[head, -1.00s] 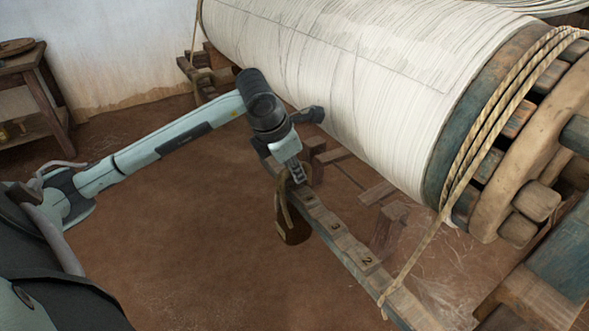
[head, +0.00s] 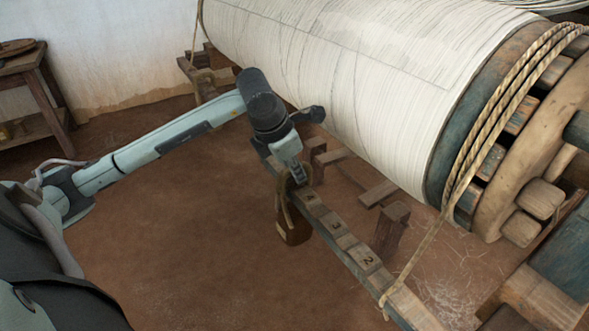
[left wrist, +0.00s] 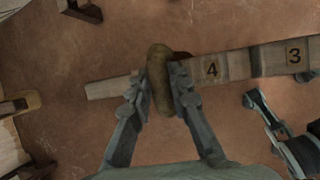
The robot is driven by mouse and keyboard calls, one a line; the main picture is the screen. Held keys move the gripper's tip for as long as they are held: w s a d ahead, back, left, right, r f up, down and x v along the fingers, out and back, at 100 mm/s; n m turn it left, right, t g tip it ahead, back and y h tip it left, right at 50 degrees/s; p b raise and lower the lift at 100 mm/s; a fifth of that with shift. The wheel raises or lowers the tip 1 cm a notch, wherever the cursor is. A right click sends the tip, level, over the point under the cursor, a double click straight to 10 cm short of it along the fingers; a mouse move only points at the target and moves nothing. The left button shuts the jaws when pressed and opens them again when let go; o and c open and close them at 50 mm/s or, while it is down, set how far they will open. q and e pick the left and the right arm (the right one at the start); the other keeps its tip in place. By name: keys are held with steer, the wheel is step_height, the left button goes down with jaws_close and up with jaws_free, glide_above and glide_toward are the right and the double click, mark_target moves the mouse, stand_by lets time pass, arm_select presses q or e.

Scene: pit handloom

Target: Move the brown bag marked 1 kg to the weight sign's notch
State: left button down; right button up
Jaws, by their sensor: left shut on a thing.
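My left gripper (head: 298,178) is at the far end of a wooden beam (head: 408,303), shut on a brown bag (head: 297,232). In the head view the bag hangs below the fingers by a loop, close against the left side of the beam near the number 4. In the left wrist view the brown bag (left wrist: 158,75) shows between the two fingers (left wrist: 155,85), over the beam beside its 4 tile (left wrist: 211,70). The beam carries tiles 4, 3 and 2. The bag's 1 kg mark is not readable. I cannot make out a weight sign. My right gripper is not in view.
A large roller wound with white threads (head: 340,85) lies to the right of the beam. A taut rope (head: 430,237) runs from its end down to the beam's near end. A wooden post (head: 390,230) stands between them. The floor left of the beam is clear.

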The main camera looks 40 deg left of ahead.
arm_select(q)
steer(key=c, duration=1.4)
jaws_free()
steer(key=shift+o, duration=0.4)
steer(key=shift+s+f, duration=0.1)
steer(key=shift+f, duration=0.1)
steer(key=v, duration=1.2)
steer(key=shift+r, duration=0.15)
